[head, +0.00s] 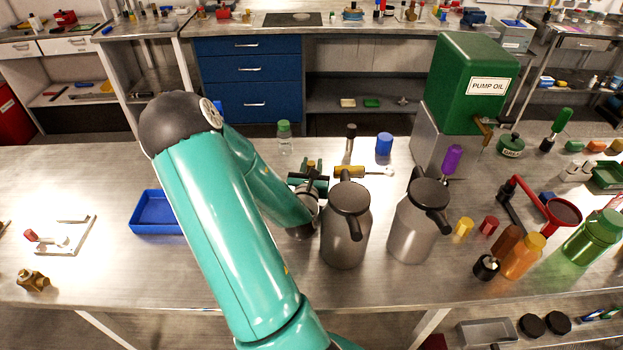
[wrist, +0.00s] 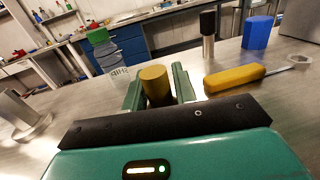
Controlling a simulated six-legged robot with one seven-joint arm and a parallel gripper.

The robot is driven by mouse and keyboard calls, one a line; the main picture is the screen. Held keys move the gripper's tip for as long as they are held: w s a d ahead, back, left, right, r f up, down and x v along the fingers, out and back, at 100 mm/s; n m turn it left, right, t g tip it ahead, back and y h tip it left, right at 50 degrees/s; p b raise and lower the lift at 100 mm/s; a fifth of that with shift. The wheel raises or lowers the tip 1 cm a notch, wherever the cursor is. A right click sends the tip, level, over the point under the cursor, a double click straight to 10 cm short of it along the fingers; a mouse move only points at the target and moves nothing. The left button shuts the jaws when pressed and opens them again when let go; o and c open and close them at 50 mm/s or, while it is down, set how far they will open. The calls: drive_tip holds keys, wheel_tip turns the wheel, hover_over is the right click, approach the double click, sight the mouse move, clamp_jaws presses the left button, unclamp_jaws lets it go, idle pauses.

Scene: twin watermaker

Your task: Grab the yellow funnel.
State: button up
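My gripper (head: 311,172) is low over the bench, just behind the left grey metal jug. In the wrist view its two green fingers (wrist: 159,88) stand on either side of a mustard-yellow round piece (wrist: 155,84). This piece is the closest match to the yellow funnel, but I cannot make out a cone or spout. Its lower part is hidden by my gripper. I cannot tell whether the fingers touch it or a small gap is left. In the head view only a small brownish-yellow bit (head: 311,163) shows between the fingers.
Two grey jugs (head: 345,238) (head: 416,232) stand close in front and right. A yellow-handled tool (wrist: 235,77), a black-capped cylinder (wrist: 208,34), a blue container (wrist: 257,33) and a green-capped bottle (wrist: 108,58) surround my gripper. A blue tray (head: 155,227) lies left.

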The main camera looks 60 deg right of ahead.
clamp_jaws()
wheel_tip(320, 180, up, 10)
idle(0.7)
